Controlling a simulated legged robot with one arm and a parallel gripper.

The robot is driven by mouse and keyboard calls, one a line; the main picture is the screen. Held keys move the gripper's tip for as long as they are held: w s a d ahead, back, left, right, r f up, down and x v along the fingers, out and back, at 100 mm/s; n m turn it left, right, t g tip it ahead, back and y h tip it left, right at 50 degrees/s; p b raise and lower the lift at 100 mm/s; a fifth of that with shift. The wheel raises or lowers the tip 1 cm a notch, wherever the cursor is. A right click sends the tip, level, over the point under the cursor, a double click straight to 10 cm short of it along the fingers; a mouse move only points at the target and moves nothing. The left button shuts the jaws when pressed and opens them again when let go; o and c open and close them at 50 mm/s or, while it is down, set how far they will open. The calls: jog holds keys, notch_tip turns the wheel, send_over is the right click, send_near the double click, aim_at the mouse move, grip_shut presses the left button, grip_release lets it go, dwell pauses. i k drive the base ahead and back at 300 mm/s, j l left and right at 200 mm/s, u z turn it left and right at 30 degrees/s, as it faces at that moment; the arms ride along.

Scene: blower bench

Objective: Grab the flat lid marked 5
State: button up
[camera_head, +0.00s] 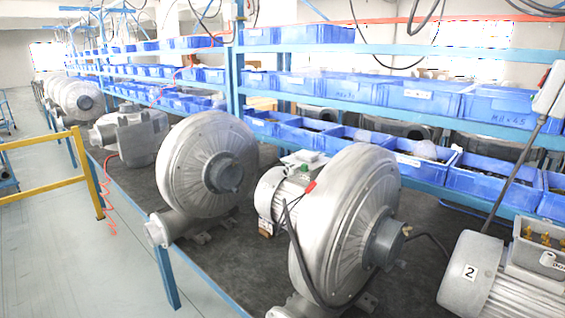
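I see no flat lid marked 5 in the head view. The only clear number is a white label reading 2 (469,272) on a grey motor (482,283) at the bottom right. That motor has an open terminal box (540,254) on top with brass-coloured terminals inside. My gripper and arm are not in this view.
Large grey blowers (350,225) (208,165) stand on a dark bench top (235,262). Blue bins (415,100) fill the shelves behind. A yellow rail (45,185) stands at the left, with open grey floor (75,270) before the bench. A cable hangs at the right.

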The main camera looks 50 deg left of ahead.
aim_at(314, 161)
jog(key=u, duration=1.7)
